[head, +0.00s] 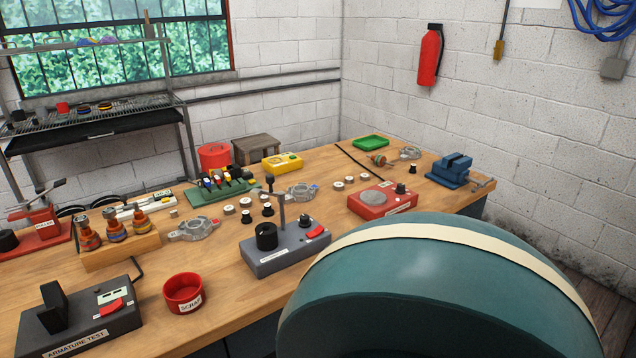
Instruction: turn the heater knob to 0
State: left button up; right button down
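A red box with a round grey plate on top (375,198) stands on the right part of the bench and looks like the heater. A small black knob (400,188) shows at its right rear corner. The knob's pointer and any scale marks are too small to read. The label on the box's front is also too small to read. Neither of my grippers is in view.
A grey press-like box (270,262) stands nearer, left of the red box. A blue vise (452,171) and green tray (370,142) are beyond it. A red scrap bowl (184,292) and armature tester (85,325) are front left. A teal rounded shape covers the lower right.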

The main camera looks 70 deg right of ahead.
aim_at(400, 189)
jog(key=z, duration=0.85)
jog(key=j+z, duration=0.1)
jog(key=z, duration=0.3)
jog(key=k+z, duration=0.1)
jog(key=z, duration=1.2)
